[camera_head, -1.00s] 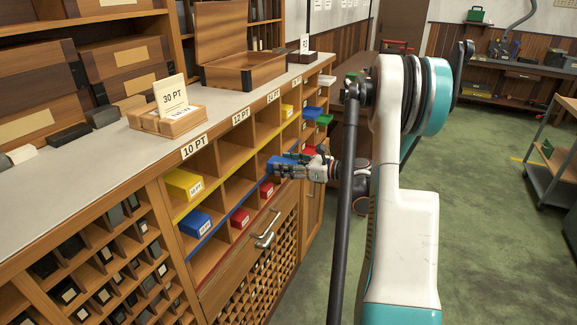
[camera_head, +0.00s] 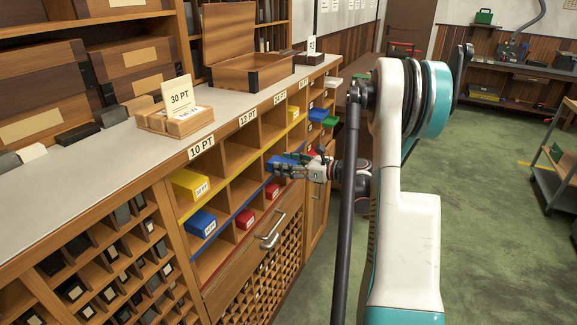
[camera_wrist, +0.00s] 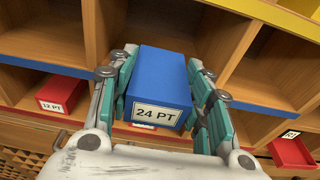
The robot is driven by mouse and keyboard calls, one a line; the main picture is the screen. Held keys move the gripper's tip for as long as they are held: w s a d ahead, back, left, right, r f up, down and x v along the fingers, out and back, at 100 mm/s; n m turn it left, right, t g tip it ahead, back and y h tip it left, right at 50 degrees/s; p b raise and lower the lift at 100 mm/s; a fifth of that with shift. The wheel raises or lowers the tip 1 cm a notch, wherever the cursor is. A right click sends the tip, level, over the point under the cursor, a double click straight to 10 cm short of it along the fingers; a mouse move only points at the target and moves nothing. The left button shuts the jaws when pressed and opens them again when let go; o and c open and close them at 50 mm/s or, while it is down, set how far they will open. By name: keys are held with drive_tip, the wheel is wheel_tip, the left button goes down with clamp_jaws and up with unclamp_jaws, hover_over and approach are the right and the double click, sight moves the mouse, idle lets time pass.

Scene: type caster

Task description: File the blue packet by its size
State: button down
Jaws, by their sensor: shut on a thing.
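The blue packet (camera_wrist: 160,80), labelled 24 PT, is upright between my gripper's fingers (camera_wrist: 160,95) in the wrist view. My gripper is shut on its two sides. In the head view the blue packet (camera_head: 280,161) and my gripper (camera_head: 294,168) are at the front of the pigeonhole cabinet, near its middle row. The cabinet's columns bear plates: 10 PT (camera_head: 202,147), 12 PT (camera_head: 248,117) and more that are small to read. Its rows have yellow, blue (camera_wrist: 45,67) and red edges. Another blue packet (camera_head: 200,223) sits in the 10 PT column. How far the held packet reaches inside is unclear.
A yellow packet (camera_head: 190,185) sits above that other blue one. Red packets (camera_wrist: 62,94) lie in the lower row, one at the right (camera_wrist: 292,152). A drawer handle (camera_head: 270,240) juts out below. A sample stand (camera_head: 176,118) and open wooden box (camera_head: 245,75) are on the counter.

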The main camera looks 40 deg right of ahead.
sight(271, 159)
drive_tip(key=shift+r+x, duration=0.2)
drive_tip(key=shift+x, duration=1)
drive_tip(key=shift+r+x, duration=0.15)
drive_tip(key=shift+x, duration=1.05)
drive_tip(key=shift+r+x, duration=0.2)
drive_tip(key=shift+x, duration=1.05)
drive_tip(key=c, duration=0.7)
unclamp_jaws()
drive_tip(key=shift+w, duration=0.15)
drive_tip(key=shift+c, duration=0.2)
drive_tip(key=v, duration=1.2)
drive_tip(key=shift+a, duration=0.1)
